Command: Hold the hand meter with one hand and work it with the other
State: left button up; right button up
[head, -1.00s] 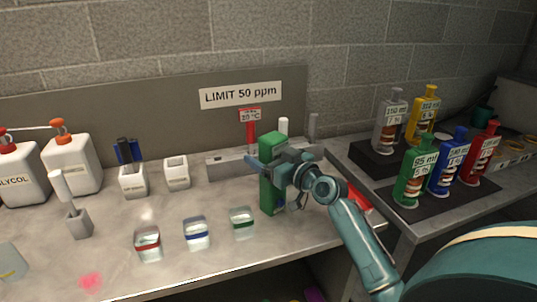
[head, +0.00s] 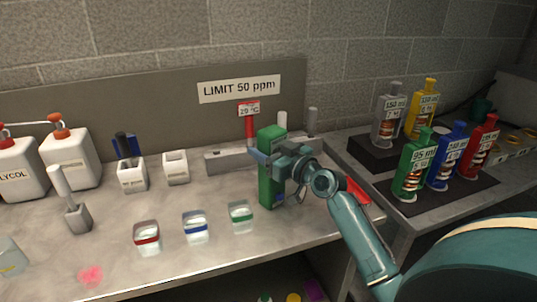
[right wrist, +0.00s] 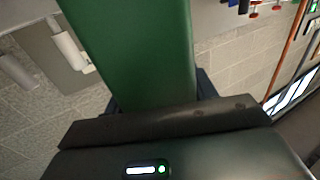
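The hand meter appears to be the tall green box-shaped body (head: 267,180) at the right part of the bench in the head view. It is upright, and its base looks to be at the bench top. A small blue spot shows low on its right side. My right gripper (head: 270,158) is at its upper half, with a finger on the near side. In the right wrist view the green body (right wrist: 140,45) fills the space between the fingers, which look closed against it. The meter's display and most of its right face are hidden. My left gripper is not in view.
Three small jars with red (head: 147,237), blue (head: 195,227) and green (head: 241,215) bands stand left of the meter. A grey rack (head: 230,159) with a red thermometer (head: 249,128) is behind it. Several coloured bottles (head: 414,165) stand on the right table. A grey probe stand (head: 77,217) is at left.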

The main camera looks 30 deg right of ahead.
jog(key=o, duration=0.5)
jog(key=shift+s, duration=0.1)
jog(key=s, duration=0.4)
jog(key=s+d, duration=0.1)
jog(key=s, duration=0.2)
jog(key=s+d, duration=0.1)
jog(key=s, duration=0.3)
jog(key=shift+s, duration=0.35)
